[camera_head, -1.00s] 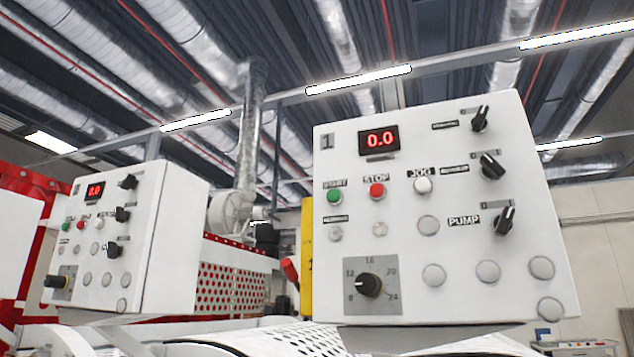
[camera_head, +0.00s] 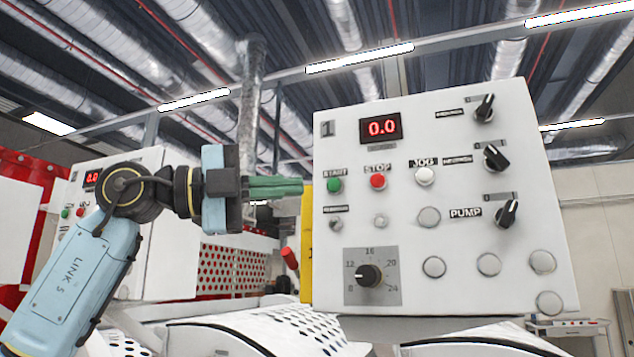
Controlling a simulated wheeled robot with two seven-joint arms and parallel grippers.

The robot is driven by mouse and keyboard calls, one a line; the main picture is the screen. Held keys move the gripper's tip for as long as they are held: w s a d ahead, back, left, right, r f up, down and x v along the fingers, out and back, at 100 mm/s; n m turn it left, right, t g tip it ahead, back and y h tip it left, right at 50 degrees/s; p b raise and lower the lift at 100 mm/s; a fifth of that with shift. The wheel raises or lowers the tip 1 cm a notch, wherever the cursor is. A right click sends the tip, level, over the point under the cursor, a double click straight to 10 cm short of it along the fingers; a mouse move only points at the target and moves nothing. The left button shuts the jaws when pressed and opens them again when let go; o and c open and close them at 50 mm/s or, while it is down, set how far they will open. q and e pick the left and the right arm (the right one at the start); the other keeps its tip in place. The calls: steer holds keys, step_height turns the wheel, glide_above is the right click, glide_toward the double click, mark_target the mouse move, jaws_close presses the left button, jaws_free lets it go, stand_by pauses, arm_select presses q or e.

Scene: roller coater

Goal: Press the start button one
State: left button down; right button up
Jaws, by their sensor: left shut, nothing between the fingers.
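The green start button (camera_head: 334,185) is on the white control panel marked 1 (camera_head: 400,225), under a START label at the panel's upper left. The panel's red display (camera_head: 380,128) reads 0.0. My left gripper (camera_head: 299,187) is shut and empty, with its green fingers pointing right. In the picture its fingertips are just left of the panel's left edge, at about the button's height. A gap shows between the tips and the button; the depth between them is hard to tell. My right gripper is not in view.
Beside the start button are the red stop button (camera_head: 377,181) and the white jog button (camera_head: 424,176). Black knobs (camera_head: 496,157) line the panel's right side, and a large dial (camera_head: 369,275) is below. A second panel (camera_head: 150,270) stands behind my left arm.

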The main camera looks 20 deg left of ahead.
arm_select(q)
steer(key=s+a+r+n+t+y, duration=0.2)
steer(key=a+r+y, duration=0.1)
steer(key=a, duration=0.2)
steer(key=shift+s+a+r+n, duration=0.15)
steer(key=shift+r+n, duration=0.1)
steer(key=shift+n, duration=0.05)
steer(key=p, duration=0.3)
glide_toward(340, 184)
steer(key=d, duration=0.4)
steer(key=w, duration=0.1)
steer(key=w+p, duration=0.1)
steer(key=w, duration=0.1)
steer(key=shift+d+r, duration=0.2)
steer(key=shift+d, duration=0.05)
steer(key=shift+w+f, duration=0.1)
steer(key=shift+w, duration=0.25)
steer(key=shift+p, duration=0.3)
